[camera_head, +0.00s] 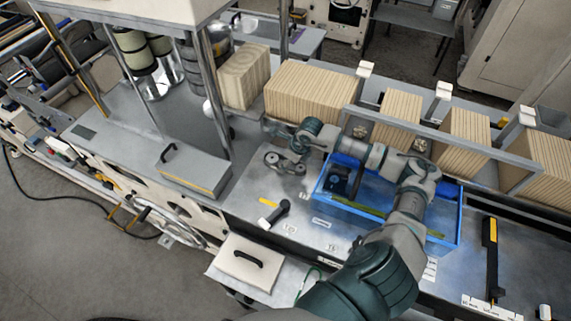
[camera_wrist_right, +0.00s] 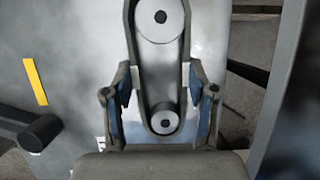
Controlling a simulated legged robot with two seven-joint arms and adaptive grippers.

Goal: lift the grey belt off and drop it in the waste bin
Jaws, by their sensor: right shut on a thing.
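The grey belt (camera_wrist_right: 145,75) is a long loop. In the right wrist view it runs around an upper pulley (camera_wrist_right: 161,17) and a lower pulley (camera_wrist_right: 165,122). My right gripper (camera_wrist_right: 163,78) has a finger on each side of the belt and is shut on it. In the head view the right gripper (camera_head: 288,152) is at the pulleys on the metal bench top, partly hiding the belt. I cannot tell whether the belt is raised off the pulleys. A blue open bin (camera_head: 450,232) stands to the right, under my right arm. My left gripper is out of view.
A dark handle-like tool (camera_head: 275,213) and a yellow strip lie on the bench (camera_head: 245,190) near the belt. Wooden-looking stacks (camera_head: 312,90) stand behind a metal rail (camera_head: 440,133). A handled box (camera_head: 250,262) sits at the front. A yellow-black bar (camera_head: 490,255) lies right.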

